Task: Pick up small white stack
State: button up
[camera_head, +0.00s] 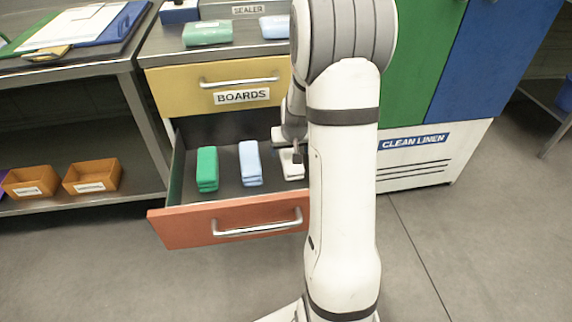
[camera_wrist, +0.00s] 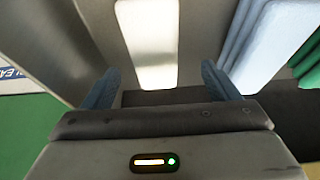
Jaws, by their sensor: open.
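The small white stack (camera_head: 291,170) lies in the open drawer, at the right of the stacks there. My arm hides its right part in the head view. In the wrist view the white stack (camera_wrist: 148,45) shows as a long pale block beyond and between my fingers. My gripper (camera_head: 297,160) is low over the drawer at the white stack, mostly hidden by my arm. In the wrist view my gripper (camera_wrist: 160,88) has its two blue fingers spread apart, one toward each side of the stack. Contact between fingers and stack cannot be told.
A light blue stack (camera_head: 250,163) and a green stack (camera_head: 207,169) lie left of the white one in the orange-fronted drawer (camera_head: 180,228). The closed yellow BOARDS drawer (camera_head: 190,88) is above. A CLEAN LINEN cabinet (camera_head: 440,165) stands right. Open floor lies in front.

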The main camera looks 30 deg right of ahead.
jog(key=x, duration=0.2)
jog(key=b+x, duration=0.2)
jog(key=x, duration=0.1)
jog(key=shift+d+f, duration=0.3)
jog(key=shift+r, duration=0.1)
jog(key=c, duration=1.1)
